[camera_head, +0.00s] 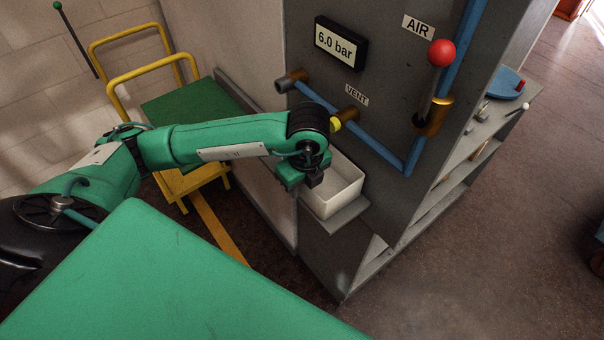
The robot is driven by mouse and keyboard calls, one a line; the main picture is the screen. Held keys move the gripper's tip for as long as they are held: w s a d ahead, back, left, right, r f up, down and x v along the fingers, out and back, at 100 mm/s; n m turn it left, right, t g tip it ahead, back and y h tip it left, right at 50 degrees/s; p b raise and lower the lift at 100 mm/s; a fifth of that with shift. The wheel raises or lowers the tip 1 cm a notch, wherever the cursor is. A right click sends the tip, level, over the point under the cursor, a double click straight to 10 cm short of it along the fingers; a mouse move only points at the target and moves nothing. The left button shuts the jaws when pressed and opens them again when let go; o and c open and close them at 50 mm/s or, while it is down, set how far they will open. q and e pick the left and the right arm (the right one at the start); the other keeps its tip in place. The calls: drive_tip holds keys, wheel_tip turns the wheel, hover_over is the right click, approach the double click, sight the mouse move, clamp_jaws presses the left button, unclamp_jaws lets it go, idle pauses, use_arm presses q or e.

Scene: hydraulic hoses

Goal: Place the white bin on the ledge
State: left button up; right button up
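The white bin (345,199) is an open, rectangular box in the middle of the view. It appears upright, over the grey ledge (347,222) that juts from the panel under the vent pipe. I cannot tell whether its underside touches the ledge. My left gripper (304,186) points down at the bin's near left rim, and the wrist hides that corner. Its fingers are small and dark here, so I cannot tell whether they are closed on the rim. My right gripper is not in view.
The grey panel carries a pressure display (340,43), blue pipes (365,137) and a red-knobbed lever (441,54) near the bin. Shelves with small items (480,125) are on the right. A yellow trolley (125,90) stands behind my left arm. The floor at right is open.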

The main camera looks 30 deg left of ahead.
use_arm(q)
drive_tip(key=shift+d+r, duration=0.1)
drive_tip(key=shift+r, duration=0.4)
drive_tip(key=r, duration=0.7)
drive_tip(key=d+r+b, duration=0.1)
drive_tip(key=r, duration=0.3)
drive_tip(key=shift+s, duration=0.3)
drive_tip(key=shift+d, duration=0.1)
